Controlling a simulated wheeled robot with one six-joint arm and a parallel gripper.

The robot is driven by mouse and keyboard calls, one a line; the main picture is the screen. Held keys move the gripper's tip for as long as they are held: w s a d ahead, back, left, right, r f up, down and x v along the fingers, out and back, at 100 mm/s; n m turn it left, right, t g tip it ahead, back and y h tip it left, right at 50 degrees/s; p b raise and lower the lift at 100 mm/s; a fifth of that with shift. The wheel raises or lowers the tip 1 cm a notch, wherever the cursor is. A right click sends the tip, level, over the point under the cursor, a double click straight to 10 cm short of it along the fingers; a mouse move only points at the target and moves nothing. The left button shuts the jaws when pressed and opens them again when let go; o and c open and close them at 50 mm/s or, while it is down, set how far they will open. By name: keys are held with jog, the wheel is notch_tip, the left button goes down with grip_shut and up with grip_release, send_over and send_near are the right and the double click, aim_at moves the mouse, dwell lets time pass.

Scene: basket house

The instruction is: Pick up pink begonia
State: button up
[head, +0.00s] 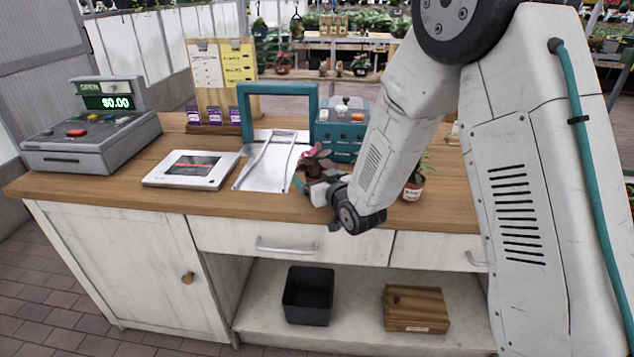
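A plant with a touch of pink and dark reddish leaves (317,161), likely the pink begonia, shows on the wooden counter (225,201) just behind my gripper. Its lower part and any pot are hidden by the gripper and wrist. My gripper (305,184) is low over the counter's front part, in front of the plant, right of the metal plate. A teal finger part shows on its left side. The view is too small and covered to tell whether the fingers are apart or touch the plant.
A small potted green plant (414,188) stands right of my wrist. A teal machine (343,133), a teal-framed metal plate (262,178), a flat scanner (192,168) and a cash register (92,135) crowd the counter. A black bin (308,296) and wooden box (416,309) sit below.

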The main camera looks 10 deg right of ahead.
jog(key=c, duration=1.2)
jog(key=shift+o, duration=0.2)
jog(key=shift+r, duration=0.15)
